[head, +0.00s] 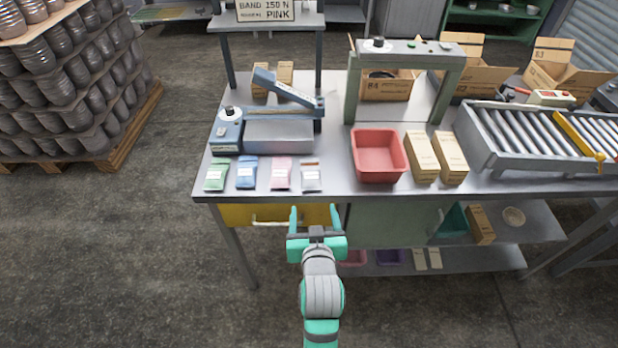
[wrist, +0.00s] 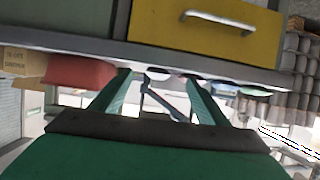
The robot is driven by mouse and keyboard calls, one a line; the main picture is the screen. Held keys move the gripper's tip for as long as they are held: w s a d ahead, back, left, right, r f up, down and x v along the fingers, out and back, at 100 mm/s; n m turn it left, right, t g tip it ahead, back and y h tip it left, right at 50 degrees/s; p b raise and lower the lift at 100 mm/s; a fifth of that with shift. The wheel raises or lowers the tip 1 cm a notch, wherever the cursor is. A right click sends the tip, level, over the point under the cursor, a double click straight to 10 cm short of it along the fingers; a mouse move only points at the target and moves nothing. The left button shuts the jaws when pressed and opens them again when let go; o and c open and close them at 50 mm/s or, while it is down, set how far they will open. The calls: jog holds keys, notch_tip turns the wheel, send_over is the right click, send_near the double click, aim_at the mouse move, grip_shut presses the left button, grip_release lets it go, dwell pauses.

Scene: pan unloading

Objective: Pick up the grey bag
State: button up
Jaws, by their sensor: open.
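The grey bag (head: 311,178) lies flat at the front edge of the metal table, rightmost in a row of small bags. To its left lie a pink bag (head: 281,173), a blue bag (head: 247,172) and a green bag (head: 215,174). My gripper (head: 314,212) is open and empty, in front of the table edge and short of the grey bag. In the wrist view my gripper's fingers (wrist: 160,85) point toward the table edge. The bags there are seen edge-on, and I cannot tell the grey one clearly.
A red bin (head: 378,141) stands right of the grey bag, with tan boxes (head: 436,157) beside it. A blue sealing machine (head: 270,118) stands behind the bags. A grey gantry frame (head: 405,58) and a roller conveyor (head: 545,135) are further right. A yellow drawer (head: 240,214) is under the tabletop.

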aim_at(312, 179)
jog(key=w, duration=1.2)
jog(key=shift+w+a+f, duration=0.2)
jog(key=shift+w+f, duration=0.15)
jog(key=shift+w, duration=0.05)
jog(key=shift+a+y, duration=0.3)
jog(key=shift+a, duration=0.05)
jog(key=shift+d, duration=0.2)
jog(key=shift+d+f, duration=0.1)
jog(key=shift+d, duration=0.2)
jog(key=c, duration=0.3)
jog(key=shift+s+d, duration=0.1)
jog(key=shift+d, duration=0.1)
jog(key=c, duration=0.9)
jog(key=shift+a, duration=0.25)
